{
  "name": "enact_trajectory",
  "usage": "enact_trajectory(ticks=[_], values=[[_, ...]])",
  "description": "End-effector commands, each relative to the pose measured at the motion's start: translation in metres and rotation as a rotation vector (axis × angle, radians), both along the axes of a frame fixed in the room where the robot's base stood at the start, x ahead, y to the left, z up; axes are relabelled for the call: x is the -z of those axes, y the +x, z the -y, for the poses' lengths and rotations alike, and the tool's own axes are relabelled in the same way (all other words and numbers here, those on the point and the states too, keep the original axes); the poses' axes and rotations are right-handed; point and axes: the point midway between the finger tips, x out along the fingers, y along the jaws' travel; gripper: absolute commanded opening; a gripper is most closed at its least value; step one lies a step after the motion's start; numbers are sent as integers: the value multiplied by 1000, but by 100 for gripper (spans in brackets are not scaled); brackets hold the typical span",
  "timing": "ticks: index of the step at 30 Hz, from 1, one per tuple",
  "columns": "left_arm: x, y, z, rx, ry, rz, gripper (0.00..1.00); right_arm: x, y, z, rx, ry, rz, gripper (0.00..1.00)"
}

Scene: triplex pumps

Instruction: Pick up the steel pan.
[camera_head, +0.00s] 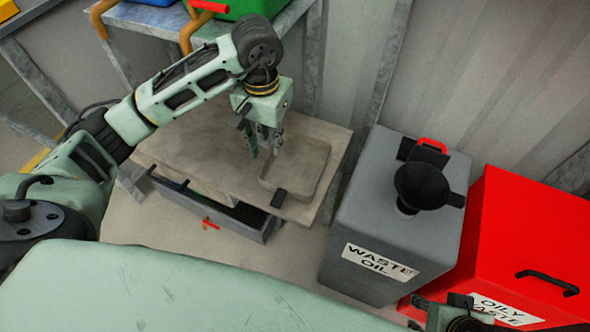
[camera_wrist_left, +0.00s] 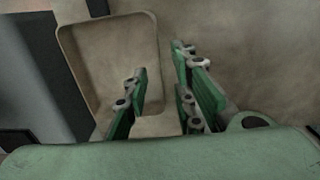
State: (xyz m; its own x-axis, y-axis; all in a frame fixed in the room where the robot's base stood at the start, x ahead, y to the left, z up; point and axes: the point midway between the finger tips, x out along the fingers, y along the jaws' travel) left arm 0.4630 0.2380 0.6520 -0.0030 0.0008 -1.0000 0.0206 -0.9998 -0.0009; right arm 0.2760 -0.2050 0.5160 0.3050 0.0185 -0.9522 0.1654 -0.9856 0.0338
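The steel pan (camera_head: 303,168) is a shallow, tan-grey rectangular tray with rounded corners. My left gripper (camera_head: 263,151) points down at the pan's left far side. Contact cannot be told. My right gripper (camera_head: 440,316) shows only partly at the bottom right, its fingers unclear.
A grey waste oil container (camera_head: 385,225) with a black funnel (camera_head: 422,185) stands right of the bench. A red oily waste bin (camera_head: 530,230) is beyond it. A dark drawer (camera_head: 215,210) with a red-handled item hangs below the bench front. A green box (camera_head: 245,8) sits behind.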

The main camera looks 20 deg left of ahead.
Motion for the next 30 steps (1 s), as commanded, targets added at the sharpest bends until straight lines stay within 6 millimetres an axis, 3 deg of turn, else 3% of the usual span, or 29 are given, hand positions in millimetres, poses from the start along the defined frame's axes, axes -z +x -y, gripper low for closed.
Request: enact_trajectory(ticks=[5, 15, 23, 30], values=[[12, 0, 0, -1, 0, 0, 24, 2, 0, 0, 0, 0, 0, 40], [56, 0, 0, -1, -2, 1, 24, 10, 3, -1, 0, 2, 13, 40], [58, 1, 0, 0, -1, 3, 24, 9, 5, -1, -2, 4, 23, 40], [58, 0, 0, 0, -1, 3, 5, 9, 5, -1, -2, 4, 21, 40]])
